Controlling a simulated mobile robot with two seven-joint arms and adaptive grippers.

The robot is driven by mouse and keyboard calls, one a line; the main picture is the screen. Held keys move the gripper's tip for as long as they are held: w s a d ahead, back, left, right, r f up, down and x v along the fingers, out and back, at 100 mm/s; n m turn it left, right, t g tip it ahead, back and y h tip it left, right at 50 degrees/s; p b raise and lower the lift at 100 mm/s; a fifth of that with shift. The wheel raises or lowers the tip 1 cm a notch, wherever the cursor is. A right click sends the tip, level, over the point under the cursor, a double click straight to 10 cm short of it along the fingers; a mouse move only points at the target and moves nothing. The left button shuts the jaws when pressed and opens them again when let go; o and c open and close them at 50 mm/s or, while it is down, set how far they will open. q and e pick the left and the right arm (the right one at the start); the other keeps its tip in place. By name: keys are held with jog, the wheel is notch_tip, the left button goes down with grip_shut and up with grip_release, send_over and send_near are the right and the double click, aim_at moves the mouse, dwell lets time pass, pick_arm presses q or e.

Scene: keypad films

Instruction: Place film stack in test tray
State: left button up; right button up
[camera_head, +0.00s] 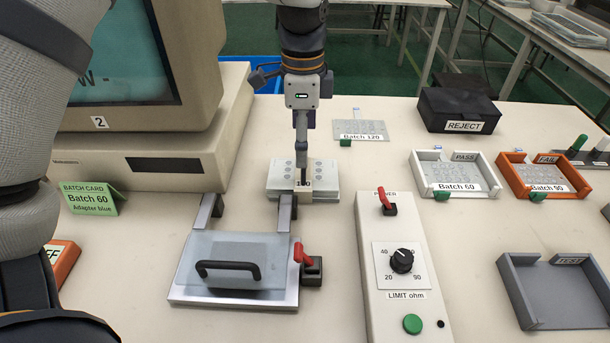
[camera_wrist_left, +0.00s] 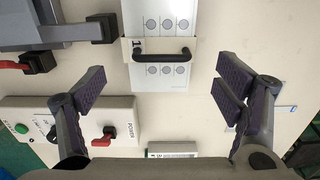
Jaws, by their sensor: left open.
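The film stack (camera_head: 275,181) is a pale block of sheets with grey round marks. It lies on the table behind the lidded fixture; its label is partly hidden. The left wrist view shows the stack (camera_wrist_left: 173,78) at the top centre, with a black handle (camera_wrist_left: 160,54) across it. My left gripper (camera_head: 302,165) points down over the stack in the head view. In the left wrist view its fingers (camera_wrist_left: 160,90) are spread wide and empty, to either side of the handle. The grey test tray (camera_head: 565,310) stands empty at the right front. My right gripper is not in view.
The fixture (camera_head: 215,298) and the control box (camera_head: 385,262) with its red switch stand in front. The PASS tray (camera_head: 476,156), FAIL tray (camera_head: 515,165) and black REJECT box (camera_head: 448,102) are at the right. A loose Batch 120 film (camera_head: 362,126) lies behind.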

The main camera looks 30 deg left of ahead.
pick_arm(q)
notch_tip(320, 180, down, 6)
jog(key=shift+w+r, duration=0.1)
jog(key=c, duration=1.5)
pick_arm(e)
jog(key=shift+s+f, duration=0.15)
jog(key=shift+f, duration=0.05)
pick_arm(q)
jog(key=shift+o, duration=0.2)
jog(key=shift+r, duration=0.1)
jog(key=shift+r, duration=0.3)
notch_tip(320, 180, up, 3)
jog(key=s+d+r+p, duration=0.2)
jog(key=s+d+r, duration=0.6)
jog(key=d, duration=0.3)
jog(key=shift+s+d+r, duration=0.15)
jog(key=shift+d+r, duration=0.1)
jog(key=shift+r, duration=0.35)
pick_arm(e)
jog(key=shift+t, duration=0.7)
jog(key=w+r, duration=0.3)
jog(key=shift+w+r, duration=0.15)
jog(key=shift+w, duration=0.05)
